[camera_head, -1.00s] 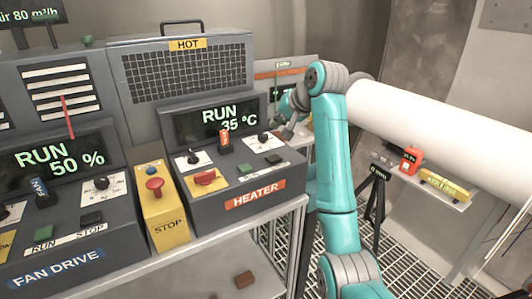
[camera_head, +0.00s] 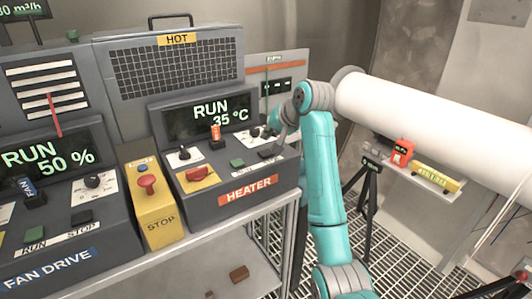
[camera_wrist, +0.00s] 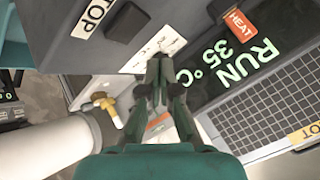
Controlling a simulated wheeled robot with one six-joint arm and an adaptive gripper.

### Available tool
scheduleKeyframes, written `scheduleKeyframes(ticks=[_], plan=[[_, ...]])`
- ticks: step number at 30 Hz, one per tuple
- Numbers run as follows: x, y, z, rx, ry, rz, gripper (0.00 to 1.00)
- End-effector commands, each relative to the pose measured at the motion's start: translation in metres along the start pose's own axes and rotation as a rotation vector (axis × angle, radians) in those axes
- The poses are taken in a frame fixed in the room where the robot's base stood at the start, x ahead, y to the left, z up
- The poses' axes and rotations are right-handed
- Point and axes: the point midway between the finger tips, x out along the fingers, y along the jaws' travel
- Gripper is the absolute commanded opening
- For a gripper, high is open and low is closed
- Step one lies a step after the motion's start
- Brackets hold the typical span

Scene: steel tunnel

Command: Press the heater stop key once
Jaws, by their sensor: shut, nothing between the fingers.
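The heater unit's front panel carries a dark stop key (camera_head: 271,152) at its right end, beside a green key (camera_head: 237,163). In the wrist view the dark key (camera_wrist: 127,22) lies next to a white STOP label (camera_wrist: 95,18). My gripper (camera_wrist: 160,58) is shut and empty, its tips over the white dial plate (camera_wrist: 152,54), just beside the dark key. In the head view my gripper (camera_head: 277,138) is small and partly hidden by my wrist, above the panel's right side. The heater display (camera_head: 208,116) reads RUN 35 °C.
An orange-tagged HEAT knob (camera_head: 216,135) and a red switch on a yellow plate (camera_head: 197,174) share the panel. A yellow stop box (camera_head: 155,205) with a red button stands left, beside the fan drive (camera_head: 60,220). A large white duct (camera_head: 420,125) runs at right.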

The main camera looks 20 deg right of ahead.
Motion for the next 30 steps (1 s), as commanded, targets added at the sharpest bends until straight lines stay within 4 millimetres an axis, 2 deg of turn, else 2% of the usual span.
scheduleKeyframes(ticks=[10, 30], plan=[[0.019, 0.014, 0.014, 0.000, 0.000, 0.000, 0.00], [0.021, 0.015, 0.015, 0.000, 0.001, 0.000, 0.00]])
